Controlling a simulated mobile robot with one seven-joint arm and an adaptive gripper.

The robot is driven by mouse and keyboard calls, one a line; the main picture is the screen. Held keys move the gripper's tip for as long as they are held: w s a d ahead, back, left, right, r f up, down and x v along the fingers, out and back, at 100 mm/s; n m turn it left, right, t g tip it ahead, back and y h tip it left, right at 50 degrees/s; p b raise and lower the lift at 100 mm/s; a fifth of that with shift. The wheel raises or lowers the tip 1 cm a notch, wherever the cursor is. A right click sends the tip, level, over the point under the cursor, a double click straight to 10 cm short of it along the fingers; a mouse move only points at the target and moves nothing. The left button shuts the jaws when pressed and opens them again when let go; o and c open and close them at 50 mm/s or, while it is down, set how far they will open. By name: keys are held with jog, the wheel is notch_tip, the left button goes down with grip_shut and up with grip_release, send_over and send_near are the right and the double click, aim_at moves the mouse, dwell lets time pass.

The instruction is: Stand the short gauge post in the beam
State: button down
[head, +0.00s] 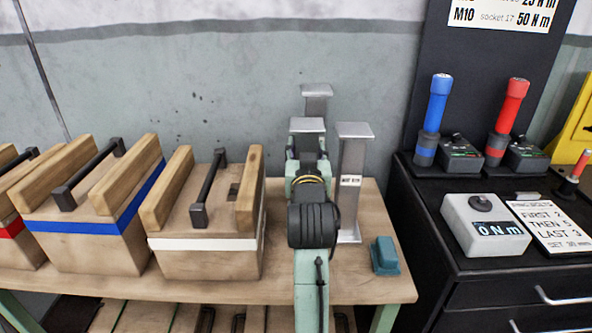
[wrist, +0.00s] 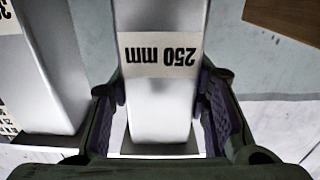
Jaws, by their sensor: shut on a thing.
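A silver square post labelled 250 mm (wrist: 162,95) stands between the two fingers of my gripper (wrist: 160,125) in the wrist view, and its label reads upside down there. The fingers are shut on it, one pad on each side. In the head view a post with a flat square top (head: 307,125) rises behind my gripper, its lower part hidden by my arm. Whether its foot touches the bench cannot be told. A second post (head: 355,190) stands to the right, and its side shows at the left of the wrist view (wrist: 45,75). I cannot make out the beam.
Another flat-topped post (head: 317,98) shows behind. Handled wooden boxes with white (head: 205,244), blue (head: 85,228) and red bands fill the bench (head: 375,285) to the left. A teal block (head: 384,255) lies at right. A black cabinet (head: 480,262) holds tools beyond.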

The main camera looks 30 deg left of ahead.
jog(key=shift+f, duration=2.95)
jog(key=shift+f, duration=0.1)
jog(key=c, duration=0.9)
grip_release()
